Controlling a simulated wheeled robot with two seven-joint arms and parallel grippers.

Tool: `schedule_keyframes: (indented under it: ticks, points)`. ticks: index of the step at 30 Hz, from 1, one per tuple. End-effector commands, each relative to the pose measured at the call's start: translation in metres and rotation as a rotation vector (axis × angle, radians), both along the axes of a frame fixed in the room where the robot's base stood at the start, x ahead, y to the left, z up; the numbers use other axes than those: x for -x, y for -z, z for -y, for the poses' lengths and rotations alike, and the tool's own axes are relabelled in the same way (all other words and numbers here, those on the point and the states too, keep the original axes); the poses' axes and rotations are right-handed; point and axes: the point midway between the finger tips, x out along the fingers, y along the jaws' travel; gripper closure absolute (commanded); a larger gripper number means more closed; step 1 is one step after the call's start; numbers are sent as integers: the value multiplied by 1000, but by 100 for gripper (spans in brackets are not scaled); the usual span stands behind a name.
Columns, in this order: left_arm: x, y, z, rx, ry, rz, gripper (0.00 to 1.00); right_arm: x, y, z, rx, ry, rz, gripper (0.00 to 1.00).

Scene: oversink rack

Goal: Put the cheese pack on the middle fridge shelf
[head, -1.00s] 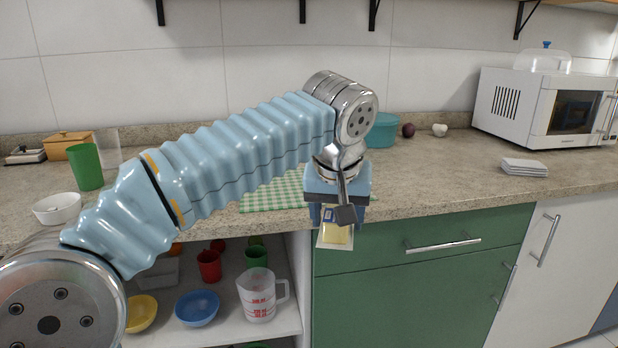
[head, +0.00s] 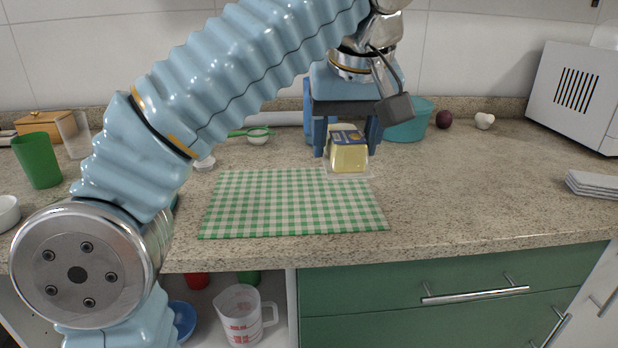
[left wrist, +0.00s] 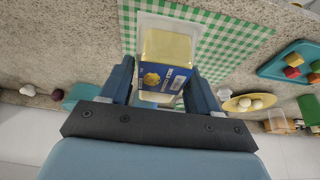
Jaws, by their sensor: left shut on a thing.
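The cheese pack (head: 348,156) is a clear tray of yellow cheese with a blue label. My left gripper (head: 346,140) is shut on it and holds it over the counter, by the far right corner of the green checked cloth. The pack also shows between the two fingers in the left wrist view (left wrist: 168,50). I cannot tell whether it touches the counter. No fridge or fridge shelf shows in these frames. My right gripper is not in view.
The checked cloth (head: 290,203) lies empty on the counter (head: 490,190). A teal pot (head: 408,122) stands just right of the gripper. White plates (head: 592,185) and a white microwave (head: 575,95) are at the right. A green cup (head: 38,160) stands left.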

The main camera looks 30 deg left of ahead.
Motion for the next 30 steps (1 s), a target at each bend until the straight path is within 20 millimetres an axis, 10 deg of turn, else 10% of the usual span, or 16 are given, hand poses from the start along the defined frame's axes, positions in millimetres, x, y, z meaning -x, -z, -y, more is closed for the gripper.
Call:
schedule_keyframes:
  ticks: [12,30]
  points:
    - [-61,67,-75,0,-2,0,84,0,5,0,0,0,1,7]
    - [-75,120,-90,0,2,2,84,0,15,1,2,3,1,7]
